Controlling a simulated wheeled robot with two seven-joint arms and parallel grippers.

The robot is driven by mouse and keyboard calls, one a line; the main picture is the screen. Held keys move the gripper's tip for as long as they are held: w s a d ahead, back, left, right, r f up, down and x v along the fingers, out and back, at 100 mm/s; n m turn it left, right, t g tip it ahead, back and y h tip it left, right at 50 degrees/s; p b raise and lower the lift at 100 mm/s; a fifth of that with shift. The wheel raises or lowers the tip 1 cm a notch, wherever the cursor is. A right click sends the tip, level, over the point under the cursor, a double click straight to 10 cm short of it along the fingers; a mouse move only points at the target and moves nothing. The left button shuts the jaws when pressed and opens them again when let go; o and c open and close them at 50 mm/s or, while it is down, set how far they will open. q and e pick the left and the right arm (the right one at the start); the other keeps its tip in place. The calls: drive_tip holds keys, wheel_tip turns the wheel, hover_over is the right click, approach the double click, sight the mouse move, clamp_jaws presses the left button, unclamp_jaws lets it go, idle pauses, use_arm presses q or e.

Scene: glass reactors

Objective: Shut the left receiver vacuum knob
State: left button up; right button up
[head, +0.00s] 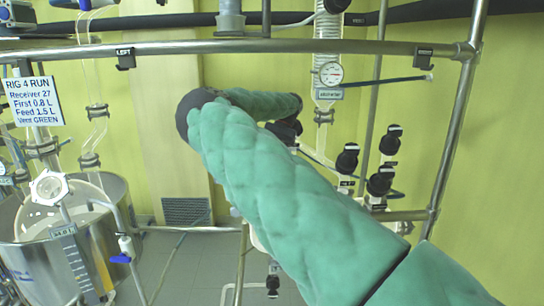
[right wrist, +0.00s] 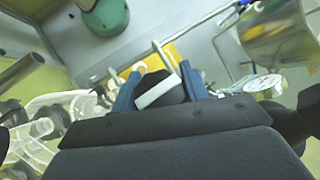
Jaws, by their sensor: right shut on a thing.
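My right arm crosses the head view in a green sleeve, and my right gripper (head: 287,129) is at its far end, small and dark beside the glassware. In the right wrist view its two blue fingers (right wrist: 158,88) are shut on a black knob (right wrist: 165,78) with a white strip across its front. The knob's label cannot be read, so I cannot tell from it which knob this is. Other black knobs stand to the right in the head view: one (head: 347,158), a lower one (head: 380,181) and an upper one (head: 390,140). My left gripper is not in view.
A steel post (head: 455,130) stands at right.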

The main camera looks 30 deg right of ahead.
drive_tip(key=o, duration=1)
drive_tip(key=shift+w+d+r+b, duration=0.15)
drive_tip(key=shift+d+r+b, duration=0.15)
drive_tip(key=shift+r, duration=0.1)
drive_tip(key=b+v, duration=0.2)
drive_tip(key=v, duration=0.3)
drive_tip(key=shift+r, duration=0.1)
drive_tip(key=shift+v, duration=0.75)
